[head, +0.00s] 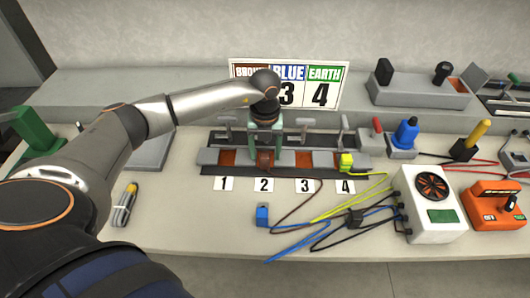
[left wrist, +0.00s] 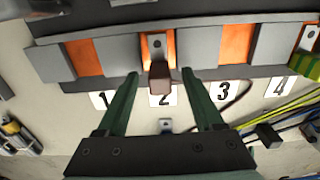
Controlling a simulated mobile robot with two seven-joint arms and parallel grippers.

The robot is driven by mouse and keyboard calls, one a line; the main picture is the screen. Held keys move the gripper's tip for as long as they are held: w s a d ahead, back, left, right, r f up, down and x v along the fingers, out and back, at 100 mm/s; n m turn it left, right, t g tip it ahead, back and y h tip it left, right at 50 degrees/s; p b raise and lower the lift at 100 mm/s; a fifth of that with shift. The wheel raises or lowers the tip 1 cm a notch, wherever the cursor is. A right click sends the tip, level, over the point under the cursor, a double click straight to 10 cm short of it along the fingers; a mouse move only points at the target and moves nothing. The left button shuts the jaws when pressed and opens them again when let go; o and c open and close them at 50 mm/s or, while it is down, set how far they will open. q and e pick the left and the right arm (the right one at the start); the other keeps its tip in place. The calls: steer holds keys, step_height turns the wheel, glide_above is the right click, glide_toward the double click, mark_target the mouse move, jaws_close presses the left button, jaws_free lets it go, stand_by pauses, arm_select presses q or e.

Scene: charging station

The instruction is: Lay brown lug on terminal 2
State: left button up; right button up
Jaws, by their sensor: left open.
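The brown lug (head: 264,164) lies at terminal 2 of the terminal block (head: 208,156). In the left wrist view the brown lug (left wrist: 160,82) has its metal tongue with a hole (left wrist: 157,46) over the orange pad of terminal 2 (left wrist: 145,64), and its brown sleeve points toward label 2 (left wrist: 164,97). My left gripper (head: 267,158) is above terminal 2. In the left wrist view my left gripper (left wrist: 161,74) is open, with one green finger on each side of the brown sleeve and gaps between. My right gripper is not in view.
A yellow-green lug (head: 346,162) sits at terminal 4. A blue lug (head: 262,216) lies on the table in front. Loose wires and a white box with a fan (head: 430,205) are at the right. Behind the block stands a colour sign (head: 325,85).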

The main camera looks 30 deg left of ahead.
mark_target(265, 153)
arm_select(q)
step_height(265, 153, up, 12)
steer(key=shift+f+b, duration=0.2)
steer(key=shift+b, duration=0.1)
stand_by(0.5)
